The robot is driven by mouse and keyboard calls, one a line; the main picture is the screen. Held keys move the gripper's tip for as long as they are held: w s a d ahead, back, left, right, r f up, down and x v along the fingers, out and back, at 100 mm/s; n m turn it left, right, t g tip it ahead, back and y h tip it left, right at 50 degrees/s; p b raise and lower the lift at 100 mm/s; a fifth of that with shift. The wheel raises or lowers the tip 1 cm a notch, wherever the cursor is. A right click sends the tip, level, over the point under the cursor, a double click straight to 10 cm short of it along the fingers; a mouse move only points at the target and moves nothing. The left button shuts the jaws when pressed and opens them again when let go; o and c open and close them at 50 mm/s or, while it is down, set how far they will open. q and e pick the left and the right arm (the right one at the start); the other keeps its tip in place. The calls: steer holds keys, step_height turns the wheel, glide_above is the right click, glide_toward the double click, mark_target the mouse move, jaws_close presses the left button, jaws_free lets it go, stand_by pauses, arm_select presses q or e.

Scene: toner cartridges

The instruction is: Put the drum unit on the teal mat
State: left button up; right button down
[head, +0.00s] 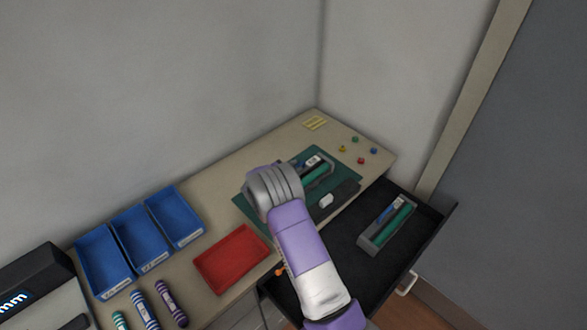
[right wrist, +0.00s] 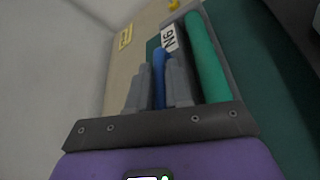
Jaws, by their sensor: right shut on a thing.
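A drum unit (head: 317,169) with a green roller, a grey frame and a white label is over the teal mat (head: 243,203); I cannot tell whether it touches the mat. My right gripper (head: 275,186) is at its left end and hides part of it and of the mat. In the right wrist view, my right gripper (right wrist: 159,88) is shut on the blue strip of this drum unit (right wrist: 207,55), beside the green roller. A similar unit (head: 387,225) lies in the open black drawer (head: 425,226). My left gripper is not in view.
A dark item (head: 347,190) and a white block (head: 326,200) are on the mat's front part. Several small coloured pieces (head: 361,160) and a yellow pad (head: 314,123) lie at the back. A red tray (head: 232,259) and blue bins (head: 174,218) stand to the left.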

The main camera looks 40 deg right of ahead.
steer(key=c, duration=1.1)
jaws_free()
steer(key=shift+o, duration=0.2)
steer(key=v, duration=1.2)
